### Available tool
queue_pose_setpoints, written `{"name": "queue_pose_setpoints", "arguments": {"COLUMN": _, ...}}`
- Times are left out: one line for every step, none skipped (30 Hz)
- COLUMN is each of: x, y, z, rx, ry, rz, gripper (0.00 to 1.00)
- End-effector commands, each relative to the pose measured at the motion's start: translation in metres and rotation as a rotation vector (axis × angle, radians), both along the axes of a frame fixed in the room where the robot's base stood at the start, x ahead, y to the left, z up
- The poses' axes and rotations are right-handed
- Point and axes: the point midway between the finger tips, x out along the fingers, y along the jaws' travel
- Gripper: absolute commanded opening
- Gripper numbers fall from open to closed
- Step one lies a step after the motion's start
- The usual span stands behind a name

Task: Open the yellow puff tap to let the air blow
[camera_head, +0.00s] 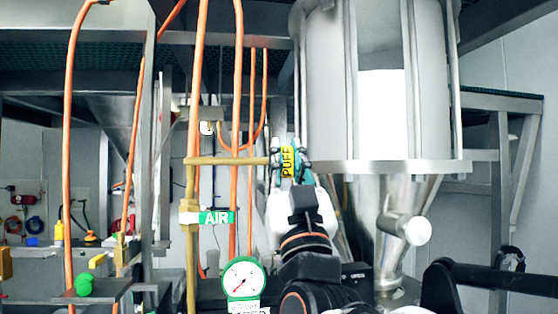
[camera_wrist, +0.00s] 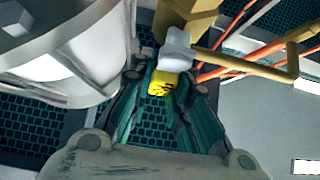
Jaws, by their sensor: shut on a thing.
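The yellow puff tap (camera_head: 287,162) carries a yellow PUFF label and sits at the right end of a brass pipe (camera_head: 232,161). My gripper (camera_head: 292,172) is at the tap, with my arm reaching up to it from below. In the wrist view, the yellow tap handle (camera_wrist: 161,84) lies between the tips of my gripper's fingers (camera_wrist: 167,88), with a pale fitting beyond it. My gripper is shut on the handle. Part of the tap is hidden by my fingers and wrist.
A large steel sifter vessel (camera_head: 376,167) stands close to the right of the tap. A green AIR tag (camera_head: 217,217) hangs on the brass pipe at the left. A round pressure gauge (camera_head: 243,279) is below. Orange hoses (camera_head: 234,100) run vertically nearby.

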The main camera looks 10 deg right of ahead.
Motion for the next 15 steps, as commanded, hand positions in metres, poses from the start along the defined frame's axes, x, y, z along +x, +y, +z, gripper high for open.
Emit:
{"name": "queue_pose_setpoints", "arguments": {"x": -0.0001, "y": 0.0002, "z": -0.0009, "rx": -0.001, "ry": 0.001, "rz": 0.000, "gripper": 0.00}}
{"name": "queue_pose_setpoints", "arguments": {"x": -0.0001, "y": 0.0002, "z": -0.0009, "rx": -0.001, "ry": 0.001, "rz": 0.000, "gripper": 0.00}}
{"name": "queue_pose_setpoints", "arguments": {"x": -0.0001, "y": 0.0002, "z": -0.0009, "rx": -0.001, "ry": 0.001, "rz": 0.000, "gripper": 0.00}}
{"name": "queue_pose_setpoints", "arguments": {"x": -0.0001, "y": 0.0002, "z": -0.0009, "rx": -0.001, "ry": 0.001, "rz": -0.001, "gripper": 0.00}}
{"name": "queue_pose_setpoints", "arguments": {"x": -0.0001, "y": 0.0002, "z": -0.0009, "rx": -0.001, "ry": 0.001, "rz": -0.001, "gripper": 0.00}}
{"name": "queue_pose_setpoints", "arguments": {"x": -0.0002, "y": 0.0002, "z": -0.0008, "rx": -0.001, "ry": 0.001, "rz": -0.001, "gripper": 0.00}}
{"name": "queue_pose_setpoints", "arguments": {"x": -0.0002, "y": 0.0002, "z": -0.0008, "rx": -0.001, "ry": 0.001, "rz": -0.001, "gripper": 0.20}}
{"name": "queue_pose_setpoints", "arguments": {"x": -0.0002, "y": 0.0002, "z": -0.0008, "rx": 0.000, "ry": 0.001, "rz": 0.000, "gripper": 0.26}}
{"name": "queue_pose_setpoints", "arguments": {"x": -0.0002, "y": 0.0002, "z": -0.0008, "rx": 0.000, "ry": 0.001, "rz": 0.000, "gripper": 0.35}}
{"name": "queue_pose_setpoints", "arguments": {"x": -0.0002, "y": 0.0002, "z": -0.0006, "rx": 0.000, "ry": 0.000, "rz": 0.000, "gripper": 0.38}}
{"name": "queue_pose_setpoints", "arguments": {"x": -0.0002, "y": 0.0002, "z": -0.0006, "rx": 0.000, "ry": 0.000, "rz": 0.000, "gripper": 0.38}}
{"name": "queue_pose_setpoints", "arguments": {"x": -0.0001, "y": 0.0001, "z": -0.0006, "rx": 0.000, "ry": 0.000, "rz": 0.000, "gripper": 0.38}}
{"name": "queue_pose_setpoints", "arguments": {"x": -0.0002, "y": 0.0001, "z": -0.0005, "rx": 0.000, "ry": 0.000, "rz": 0.000, "gripper": 0.38}}
{"name": "queue_pose_setpoints", "arguments": {"x": -0.0001, "y": 0.0001, "z": -0.0004, "rx": 0.000, "ry": 0.000, "rz": 0.000, "gripper": 0.38}}
{"name": "queue_pose_setpoints", "arguments": {"x": -0.0001, "y": 0.0001, "z": -0.0004, "rx": 0.000, "ry": 0.000, "rz": 0.000, "gripper": 0.38}}
